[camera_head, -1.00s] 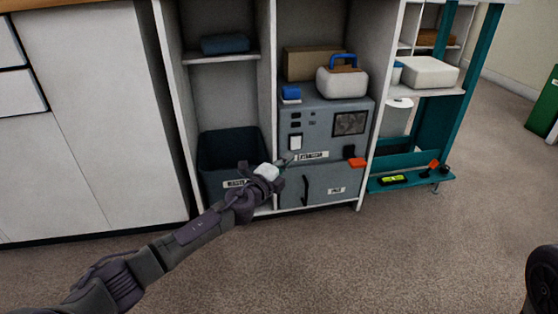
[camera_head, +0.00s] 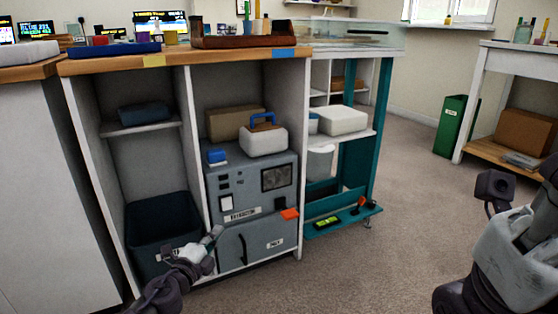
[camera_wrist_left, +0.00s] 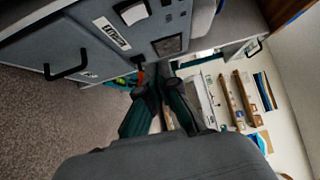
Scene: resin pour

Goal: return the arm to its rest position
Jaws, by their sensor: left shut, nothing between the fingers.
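My left gripper (camera_head: 217,233) is low in front of the grey cabinet (camera_head: 262,205), its arm coming in from the bottom left. Its fingers are shut and hold nothing. In the head view the tips overlap the cabinet's lower left part; I cannot tell how far off they are. At the right edge of the head view are grey and black links of my right arm; no right fingertips can be made out.
A dark bin (camera_head: 160,222) stands left of the cabinet, with a white upright (camera_head: 197,150) between them. A teal cart (camera_head: 352,160) stands to the right. The wooden worktop (camera_head: 185,62) lies above. Bare carpet (camera_head: 395,250) is free in front and to the right.

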